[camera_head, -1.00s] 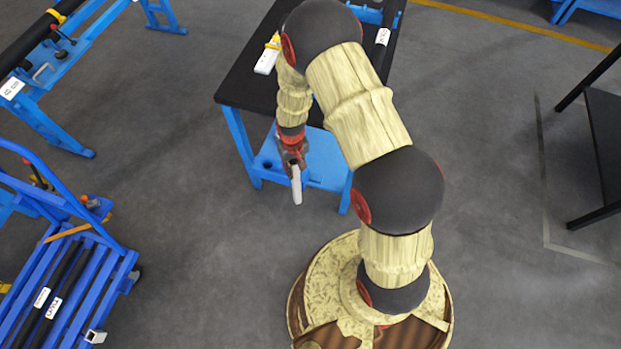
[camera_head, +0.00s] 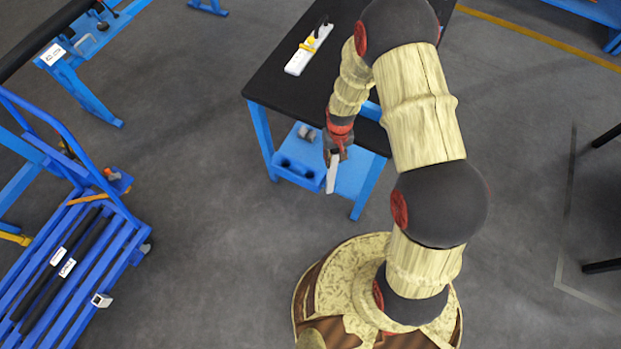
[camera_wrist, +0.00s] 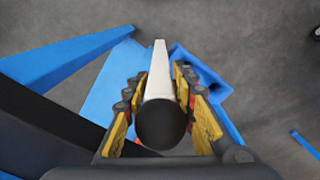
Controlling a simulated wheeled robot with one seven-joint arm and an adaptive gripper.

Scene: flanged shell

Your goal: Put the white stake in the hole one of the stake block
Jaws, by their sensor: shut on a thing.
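The white stake (camera_head: 333,174) is held in my gripper (camera_head: 336,154) in the head view, pointing down in front of the black-topped table. In the wrist view the white stake (camera_wrist: 158,80) lies between the yellow-padded fingers of my gripper (camera_wrist: 161,84), its dark round end near the camera. A blue block (camera_head: 297,172) with dark openings sits at the lower shelf, left of the stake and apart from it. I cannot tell for certain that this is the stake block, nor which opening is hole one.
The table (camera_head: 283,85) has a black top, blue legs and a lower blue shelf (camera_head: 352,178). A white power strip (camera_head: 308,50) with a yellow plug lies on top. A blue cart (camera_head: 75,265) stands at the left. Grey floor is free between cart and my base.

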